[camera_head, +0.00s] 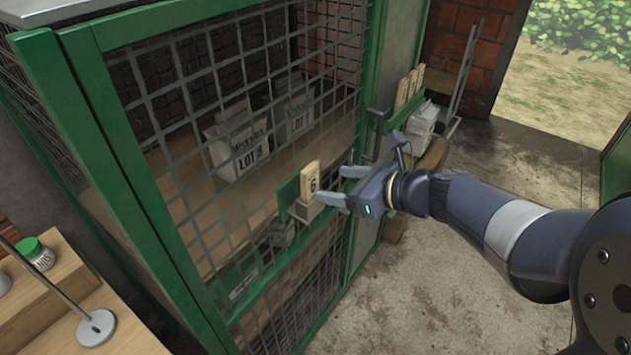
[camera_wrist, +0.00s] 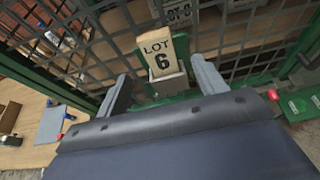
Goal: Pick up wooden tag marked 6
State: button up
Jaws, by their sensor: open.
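The wooden tag marked 6 (camera_head: 309,181) stands upright in a small pale holder (camera_head: 303,209) on the green front of the mesh cage. In the wrist view the tag (camera_wrist: 159,53) reads "LOT 6", and its lower end is hidden inside the holder (camera_wrist: 168,82). My gripper (camera_head: 341,186) is open and empty, just right of the tag in the head view. In the wrist view the fingertips of my gripper (camera_wrist: 160,72) lie to either side of the holder and tag. I cannot tell how far they are from the tag in depth.
The green mesh cage (camera_head: 115,150) holds paper bags marked LOT (camera_head: 240,148) on a wooden shelf. More wooden tags (camera_head: 409,88) stand at the cage's far right. A wooden table (camera_head: 50,300) with a jar (camera_head: 35,254) is at lower left. Concrete floor (camera_head: 450,300) is open at right.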

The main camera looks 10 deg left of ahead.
aim_at(313, 179)
jog(key=shift+r+p+x, duration=0.2)
jog(key=shift+p+x, duration=0.3)
jog(key=shift+x, duration=3.4)
jog(key=shift+c, duration=0.5)
jog(key=c, duration=1)
jog(key=shift+o, duration=0.2)
